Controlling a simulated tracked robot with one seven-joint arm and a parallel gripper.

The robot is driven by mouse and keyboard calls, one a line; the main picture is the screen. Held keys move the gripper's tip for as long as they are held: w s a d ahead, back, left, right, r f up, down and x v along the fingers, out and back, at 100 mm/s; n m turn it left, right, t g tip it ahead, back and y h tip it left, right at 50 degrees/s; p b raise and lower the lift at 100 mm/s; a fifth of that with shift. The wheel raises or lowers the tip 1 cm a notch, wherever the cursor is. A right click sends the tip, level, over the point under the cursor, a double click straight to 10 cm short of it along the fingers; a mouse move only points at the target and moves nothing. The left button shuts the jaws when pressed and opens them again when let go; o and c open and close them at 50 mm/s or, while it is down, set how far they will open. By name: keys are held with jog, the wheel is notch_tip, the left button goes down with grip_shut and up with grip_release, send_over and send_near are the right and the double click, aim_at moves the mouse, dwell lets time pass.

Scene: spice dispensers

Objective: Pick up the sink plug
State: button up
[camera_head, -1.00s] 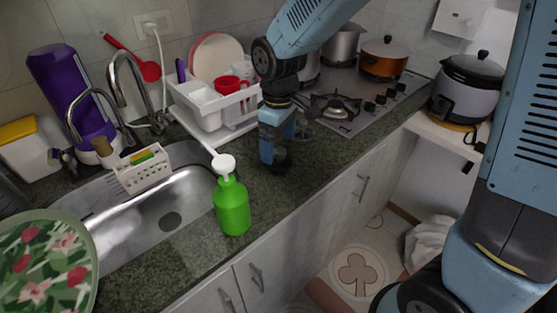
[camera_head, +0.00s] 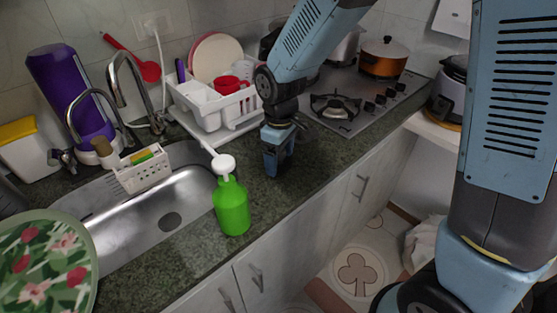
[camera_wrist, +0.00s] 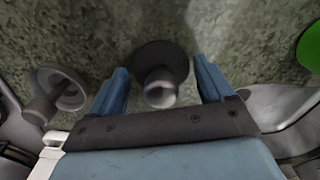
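The sink plug (camera_wrist: 162,64) shows in the wrist view as a dark round disc with a paler grey knob, on the green speckled counter. My gripper (camera_wrist: 160,68) is open, with one blue finger on each side of the knob. I cannot tell how far the fingertips are above the counter. No contact between fingers and knob shows. In the head view my gripper (camera_head: 277,158) points down at the counter, right of the green soap bottle (camera_head: 231,203), and hides the plug.
A grey dish-shaped object with a stem (camera_wrist: 62,92) lies left of the plug in the wrist view. A dish rack (camera_head: 220,118) stands behind, the stove (camera_head: 345,105) to the right, and the sink (camera_head: 150,215) to the left. The counter's front edge is close.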

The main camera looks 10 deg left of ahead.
jog(key=c, duration=0.7)
